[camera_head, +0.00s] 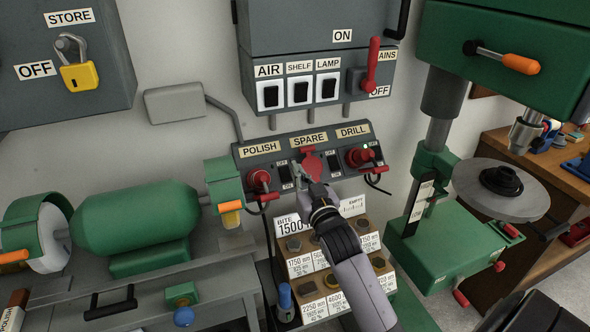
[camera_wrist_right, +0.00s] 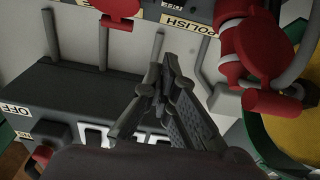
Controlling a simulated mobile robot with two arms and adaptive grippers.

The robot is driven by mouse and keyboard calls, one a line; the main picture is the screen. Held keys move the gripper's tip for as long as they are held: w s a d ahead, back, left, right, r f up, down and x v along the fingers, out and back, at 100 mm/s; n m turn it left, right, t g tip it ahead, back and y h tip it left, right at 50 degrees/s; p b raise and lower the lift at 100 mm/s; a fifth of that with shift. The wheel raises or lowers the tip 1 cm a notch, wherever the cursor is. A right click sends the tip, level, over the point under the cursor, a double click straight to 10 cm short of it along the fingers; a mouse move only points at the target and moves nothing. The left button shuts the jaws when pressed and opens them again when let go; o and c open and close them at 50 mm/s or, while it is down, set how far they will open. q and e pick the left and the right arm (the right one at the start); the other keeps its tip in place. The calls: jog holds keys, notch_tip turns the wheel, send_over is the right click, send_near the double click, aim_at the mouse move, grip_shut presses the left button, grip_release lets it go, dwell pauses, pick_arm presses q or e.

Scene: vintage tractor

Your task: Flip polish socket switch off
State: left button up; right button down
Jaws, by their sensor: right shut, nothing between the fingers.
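The polish socket is a red plug and socket (camera_head: 258,180) under the POLISH label (camera_head: 261,147), at the left end of the grey socket panel. Its small dark switch (camera_head: 285,173) sits just right of it; its position is too small to read. My right gripper (camera_head: 298,169) is shut and empty, with its tips close to the right of that switch. I cannot tell whether they touch it. In the right wrist view, the shut fingers (camera_wrist_right: 164,72) show in front of the panel, with the POLISH label (camera_wrist_right: 181,22) and the red polish socket (camera_wrist_right: 265,48) beyond. My left gripper is out of view.
The red SPARE socket cover (camera_head: 312,162) is right beside my fingers, and the DRILL socket (camera_head: 359,156) is farther right. A green polisher (camera_head: 150,220) stands left, a green drill press (camera_head: 440,250) right.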

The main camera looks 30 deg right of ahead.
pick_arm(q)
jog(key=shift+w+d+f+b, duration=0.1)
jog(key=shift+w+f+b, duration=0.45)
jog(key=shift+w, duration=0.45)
pick_arm(e)
jog(key=v, duration=0.5)
jog(key=shift+s+r, duration=0.2)
jog(key=shift+r, duration=0.15)
jog(key=shift+a, duration=0.1)
